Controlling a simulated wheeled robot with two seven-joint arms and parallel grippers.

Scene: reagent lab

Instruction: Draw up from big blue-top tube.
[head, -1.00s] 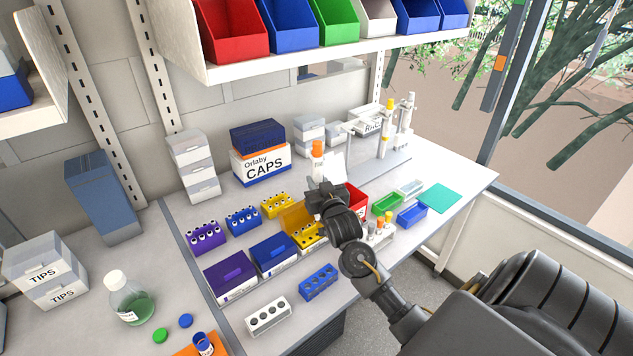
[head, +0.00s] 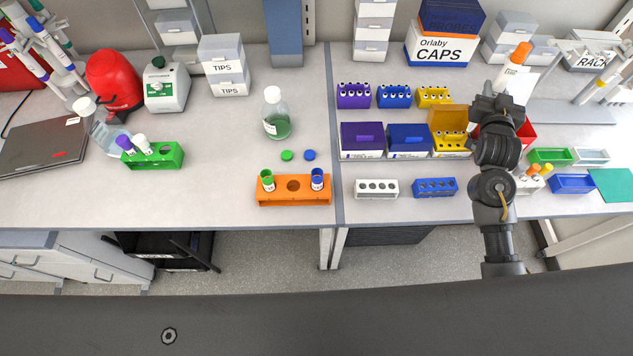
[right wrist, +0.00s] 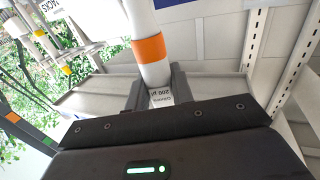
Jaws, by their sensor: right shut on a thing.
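The big blue-top tube (head: 318,179) stands uncapped in the right end of the orange rack (head: 293,197) on the bench. A green-ringed tube (head: 267,181) stands in the rack's left end. A blue cap (head: 309,155) and a green cap (head: 287,155) lie behind the rack. My right gripper (head: 498,104) is shut on a white pipette with an orange band (head: 518,54), which also shows in the right wrist view (right wrist: 150,50). This gripper is well to the right of the rack, by the open yellow tip box (head: 449,139). The pipette's lower end is hidden. My left gripper is out of view.
A bottle of green liquid (head: 277,119) stands behind the caps. A green rack (head: 153,156) with tubes is at the left. Purple and blue boxes (head: 362,139), a white rack (head: 377,188) and a blue rack (head: 435,188) stand between the orange rack and my right arm.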

